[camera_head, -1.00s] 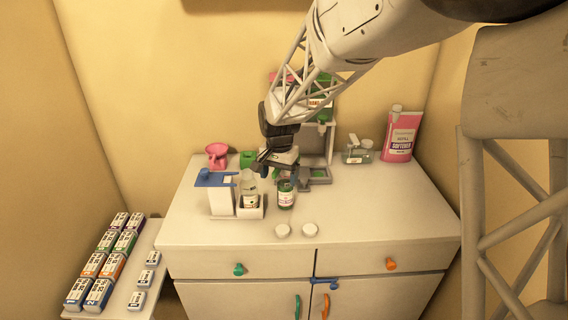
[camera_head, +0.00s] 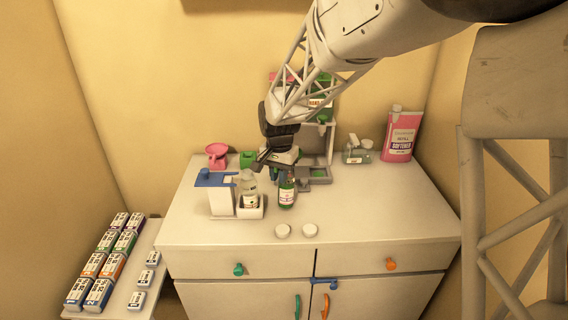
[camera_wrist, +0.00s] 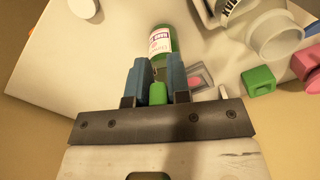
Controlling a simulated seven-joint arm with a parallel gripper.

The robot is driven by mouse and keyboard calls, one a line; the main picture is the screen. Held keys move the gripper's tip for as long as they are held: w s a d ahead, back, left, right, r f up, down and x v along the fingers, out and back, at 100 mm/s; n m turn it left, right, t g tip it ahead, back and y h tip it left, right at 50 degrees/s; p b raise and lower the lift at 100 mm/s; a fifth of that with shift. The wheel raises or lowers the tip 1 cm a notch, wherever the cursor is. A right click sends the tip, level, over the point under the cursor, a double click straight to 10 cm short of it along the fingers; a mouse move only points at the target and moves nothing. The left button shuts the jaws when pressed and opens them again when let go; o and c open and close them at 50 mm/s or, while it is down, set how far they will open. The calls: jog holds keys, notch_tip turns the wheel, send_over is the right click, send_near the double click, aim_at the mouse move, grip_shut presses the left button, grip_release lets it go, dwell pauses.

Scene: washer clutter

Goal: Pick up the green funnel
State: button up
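In the head view my gripper (camera_head: 274,168) is just above the counter, beside the neck of a green bottle (camera_head: 287,194) with a white label. The bottle stands upright, and its body also shows beyond the fingertips in the wrist view (camera_wrist: 160,42).
A pink funnel (camera_head: 217,153) and a green block (camera_head: 247,159) stand at the back left. A blue-topped dispenser (camera_head: 217,180) and clear bottle (camera_head: 249,188) are left of my gripper. Two white lids (camera_head: 296,230) lie in front. A pink softener pack (camera_head: 401,136) stands at right; the counter's right front is clear.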

grip_shut()
jog(key=shift+r, duration=0.45)
notch_tip(320, 180, up, 3)
jog(key=shift+f, duration=0.1)
jog(key=s+d+r, duration=0.1)
jog(key=s+d, duration=0.3)
jog(key=s, duration=1.1)
jog(key=shift+s, duration=0.25)
jog(key=shift+r, duration=0.1)
